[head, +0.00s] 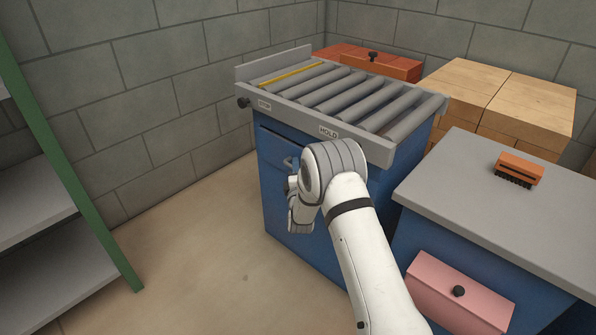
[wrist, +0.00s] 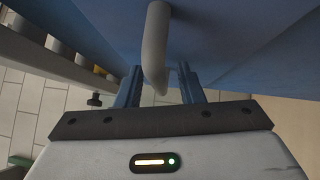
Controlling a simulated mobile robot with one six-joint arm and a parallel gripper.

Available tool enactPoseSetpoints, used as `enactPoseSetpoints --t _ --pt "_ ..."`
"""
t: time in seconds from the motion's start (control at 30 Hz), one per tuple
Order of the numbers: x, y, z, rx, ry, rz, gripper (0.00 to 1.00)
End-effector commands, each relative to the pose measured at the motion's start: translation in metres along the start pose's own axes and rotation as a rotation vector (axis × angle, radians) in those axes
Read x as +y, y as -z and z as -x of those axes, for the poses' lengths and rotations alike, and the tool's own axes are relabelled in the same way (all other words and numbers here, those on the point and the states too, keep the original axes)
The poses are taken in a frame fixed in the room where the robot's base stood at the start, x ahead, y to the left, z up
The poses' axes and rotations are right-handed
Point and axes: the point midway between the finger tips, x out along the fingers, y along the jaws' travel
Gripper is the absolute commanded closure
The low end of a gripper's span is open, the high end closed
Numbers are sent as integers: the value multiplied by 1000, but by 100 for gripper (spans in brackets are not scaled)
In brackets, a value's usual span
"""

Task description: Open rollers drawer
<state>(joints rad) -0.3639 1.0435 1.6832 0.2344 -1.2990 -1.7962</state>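The rollers drawer (head: 274,146) is a blue front at the top of the blue cabinet (head: 280,205) under the roller table. It looks shut or nearly so, but my arm hides its right part. Its grey bar handle (head: 289,162) shows just left of my wrist, and it also shows large in the wrist view (wrist: 156,45). My gripper (wrist: 158,82) is open, with one blue-grey finger on each side of the handle and gaps visible between. I cannot tell whether a finger touches it. In the head view the fingers are mostly hidden by my wrist.
Grey rollers (head: 345,90) in a grey frame top the cabinet. To the right stands a grey-topped counter (head: 450,185) with an orange brush (head: 519,169) and a pink drawer (head: 458,292). A green-framed shelf (head: 75,190) stands left. The floor (head: 190,255) between is clear.

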Motion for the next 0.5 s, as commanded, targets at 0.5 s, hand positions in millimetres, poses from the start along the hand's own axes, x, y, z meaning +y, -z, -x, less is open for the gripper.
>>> enactPoseSetpoints --t 0.5 --pt "0 -1 0 -1 1 0 94"
